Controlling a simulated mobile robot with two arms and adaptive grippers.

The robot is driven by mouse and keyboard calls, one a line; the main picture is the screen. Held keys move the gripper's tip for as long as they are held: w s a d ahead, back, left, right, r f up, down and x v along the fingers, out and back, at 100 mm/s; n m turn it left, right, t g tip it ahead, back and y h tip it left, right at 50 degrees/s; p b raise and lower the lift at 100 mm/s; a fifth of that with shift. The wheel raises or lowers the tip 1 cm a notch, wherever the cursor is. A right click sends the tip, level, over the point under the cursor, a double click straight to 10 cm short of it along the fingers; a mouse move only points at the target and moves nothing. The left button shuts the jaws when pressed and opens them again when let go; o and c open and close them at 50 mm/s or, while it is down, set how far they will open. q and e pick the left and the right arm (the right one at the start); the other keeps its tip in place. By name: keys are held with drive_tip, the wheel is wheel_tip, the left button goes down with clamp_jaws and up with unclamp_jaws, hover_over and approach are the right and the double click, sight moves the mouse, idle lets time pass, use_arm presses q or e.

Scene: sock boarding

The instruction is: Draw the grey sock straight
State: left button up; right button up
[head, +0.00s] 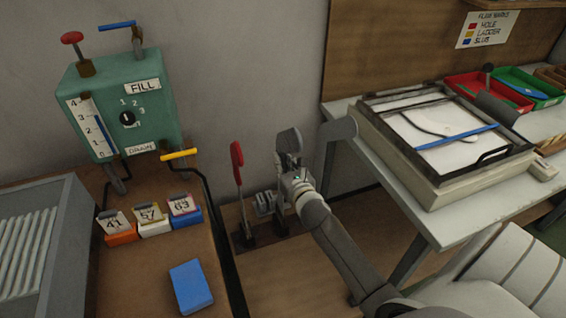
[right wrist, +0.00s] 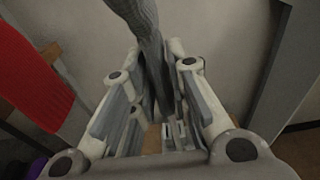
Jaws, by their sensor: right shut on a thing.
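The grey sock (head: 288,140) stands near the wall in the head view, its foot-shaped top showing above my right gripper (head: 291,168). In the right wrist view the grey sock (right wrist: 142,22) is a ribbed grey length running from the top edge down between the fingers of my right gripper (right wrist: 157,65). The gripper is shut on it. My fingers hide the part of the sock between them, and its lower end is hard to make out. My left gripper is not in view.
A red foot-shaped piece (head: 237,160) stands upright just left of the grey sock. A light box (head: 440,185) sits on the right table.

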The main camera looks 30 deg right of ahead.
drive_tip(key=shift+s+f, duration=0.1)
drive_tip(key=shift+f, duration=0.2)
idle(1.0)
drive_tip(key=o, duration=0.9)
drive_tip(key=shift+o, duration=0.2)
drive_tip(key=shift+r, duration=0.1)
drive_tip(key=shift+p+v, duration=0.5)
drive_tip(key=shift+v, duration=1.65)
drive_tip(key=v, duration=0.2)
drive_tip(key=f+v, duration=0.1)
drive_tip(key=v, duration=0.1)
drive_tip(key=shift+s+a, duration=0.1)
drive_tip(key=shift+s, duration=0.25)
